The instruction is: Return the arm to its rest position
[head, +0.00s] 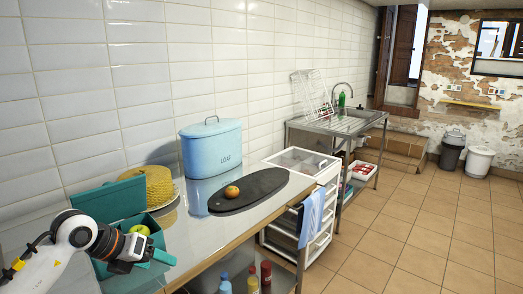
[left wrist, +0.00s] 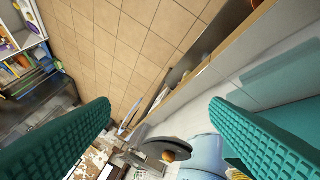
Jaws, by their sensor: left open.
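My left arm (head: 65,243) comes in from the lower left in the head view. Its left gripper (head: 152,258) with teal fingers is beside the teal box (head: 107,202) at the near end of the worktop. I cannot tell whether it touches the box. In the left wrist view the two ridged teal fingers of the gripper (left wrist: 160,108) stand wide apart with nothing held between them. A green apple (head: 140,230) shows at the box, just behind the gripper. My right gripper is not in view.
On the metal worktop (head: 200,228) stand a yellow round thing (head: 160,186), a blue loaf bin (head: 211,150) and a dark board (head: 232,203) with an orange fruit (head: 232,191). Bottles (head: 266,275) are below. The tiled floor (head: 410,235) at right is clear.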

